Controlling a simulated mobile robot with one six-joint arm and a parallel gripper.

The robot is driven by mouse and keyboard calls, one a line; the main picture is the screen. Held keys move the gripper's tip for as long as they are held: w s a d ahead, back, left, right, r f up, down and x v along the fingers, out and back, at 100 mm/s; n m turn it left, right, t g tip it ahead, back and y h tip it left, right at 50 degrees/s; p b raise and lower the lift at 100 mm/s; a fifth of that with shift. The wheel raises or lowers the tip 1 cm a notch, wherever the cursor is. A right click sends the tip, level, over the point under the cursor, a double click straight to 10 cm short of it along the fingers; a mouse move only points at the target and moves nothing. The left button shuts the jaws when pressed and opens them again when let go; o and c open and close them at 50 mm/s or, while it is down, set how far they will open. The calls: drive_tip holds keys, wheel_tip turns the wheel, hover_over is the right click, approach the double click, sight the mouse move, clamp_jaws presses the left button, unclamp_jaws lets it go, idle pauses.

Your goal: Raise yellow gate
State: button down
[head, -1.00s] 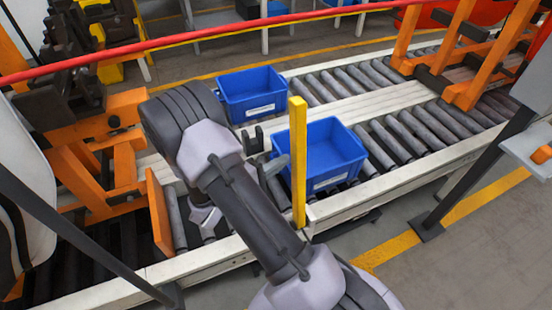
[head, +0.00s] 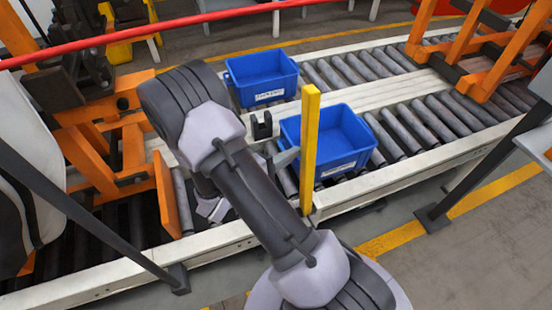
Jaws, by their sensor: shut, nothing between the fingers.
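The yellow gate (head: 310,150) is a bar standing upright at the near rail of the conveyor, its foot by the rail and its top free in the air. A dark fork-like bracket (head: 262,125) on the middle rail is empty. My arm crosses in front of the conveyor, left of the bar. I cannot tell whether the tip touches the bar.
Blue bins stand on the rollers, one (head: 335,140) just behind the yellow bar, another (head: 262,77) on the far lane. Orange frames stand at left (head: 115,150) and upper right (head: 475,50). A red rail (head: 200,20) crosses the top. Rollers right of the bins are clear.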

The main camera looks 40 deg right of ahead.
drive_tip(key=s+a+r+p, duration=0.1)
drive_tip(key=a+p, duration=0.1)
drive_tip(key=a, duration=1.5)
drive_tip(key=shift+s+r, duration=0.2)
drive_tip(key=shift+s, duration=0.1)
